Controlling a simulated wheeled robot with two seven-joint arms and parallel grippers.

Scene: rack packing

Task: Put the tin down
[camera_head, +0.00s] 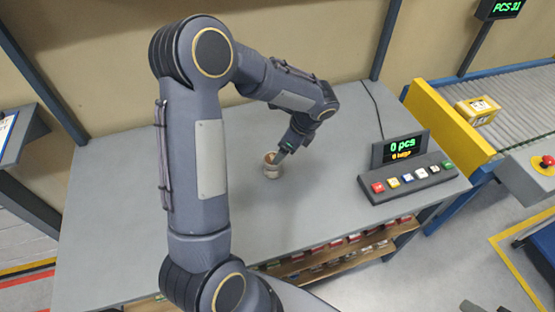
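The tin (271,171) is a small, pale brown, round container near the middle of the grey table. It looks upright with its open top facing up, and its base is on or very near the table top. My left gripper (280,156) reaches down to it from the upper right, with a dark finger at or over its rim. The other finger is hidden, and I cannot tell whether the fingers are closed on the tin. Dark shapes at the bottom right edge (472,307) may be my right gripper, mostly cut off.
A conveyor (525,95) carries a yellow box (478,110) beyond. Shelves with small items (345,250) lie below the front edge. The table (115,220) is clear around the tin.

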